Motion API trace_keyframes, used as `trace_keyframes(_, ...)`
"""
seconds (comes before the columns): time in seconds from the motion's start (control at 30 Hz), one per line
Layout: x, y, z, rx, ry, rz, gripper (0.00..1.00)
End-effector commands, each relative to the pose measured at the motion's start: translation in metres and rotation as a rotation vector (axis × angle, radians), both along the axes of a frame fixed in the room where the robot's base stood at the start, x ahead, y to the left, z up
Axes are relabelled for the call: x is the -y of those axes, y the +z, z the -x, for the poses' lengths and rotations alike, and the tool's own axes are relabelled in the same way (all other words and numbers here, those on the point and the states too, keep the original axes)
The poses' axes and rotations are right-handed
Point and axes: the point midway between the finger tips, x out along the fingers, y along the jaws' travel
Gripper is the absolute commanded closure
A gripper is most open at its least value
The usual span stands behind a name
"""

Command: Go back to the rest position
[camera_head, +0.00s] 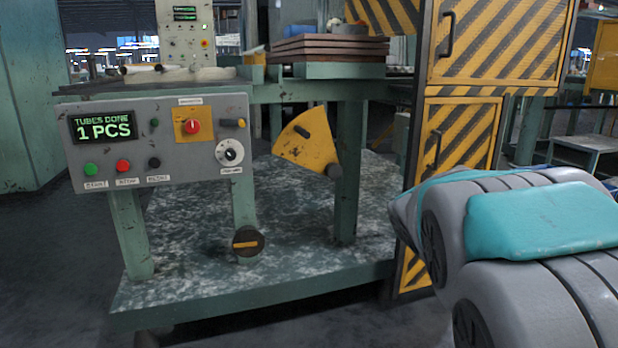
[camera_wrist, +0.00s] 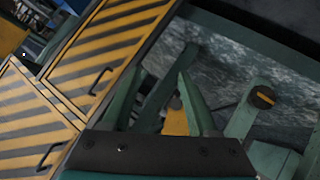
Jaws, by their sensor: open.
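In the wrist view my gripper (camera_wrist: 159,74) is open. Its two green fingers stand apart above a dark mounting bar, and no object shows held between them. Behind the fingers lie the machine's green legs and a yellow part. In the head view my grey and teal arm fills the lower right, in front of the striped guard door; the gripper itself is outside that view. The control panel (camera_head: 160,145) at the left reads "TUBES DONE 1 PCS".
Yellow-black striped doors (camera_head: 497,45) stand right of the machine and show at left in the wrist view (camera_wrist: 105,50). A yellow quadrant plate (camera_head: 305,142) and a dark round knob (camera_head: 248,241) sit below the bench. Stacked brown boards (camera_head: 328,48) lie on top. Floor at left is clear.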

Motion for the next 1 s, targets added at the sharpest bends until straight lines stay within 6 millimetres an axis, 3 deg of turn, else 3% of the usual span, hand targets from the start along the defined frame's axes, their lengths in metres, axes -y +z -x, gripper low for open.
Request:
trace_keyframes(0.03, 0.005, -0.016, 0.03, -0.067, -0.049, -0.038, 0.41)
trace_keyframes(0.23, 0.006, -0.085, 0.15, -0.367, -0.205, -0.18, 0.41)
trace_keyframes(0.4, -0.016, -0.128, 0.253, -0.617, -0.283, -0.286, 0.41)
trace_keyframes(0.5, -0.031, -0.145, 0.301, -0.738, -0.306, -0.331, 0.41)
trace_keyframes(0.7, -0.055, -0.161, 0.374, -0.921, -0.327, -0.392, 0.41)
trace_keyframes(0.87, -0.072, -0.167, 0.423, -1.044, -0.332, -0.425, 0.41)
trace_keyframes(1.0, -0.073, -0.137, 0.424, -1.051, -0.333, -0.427, 0.41)
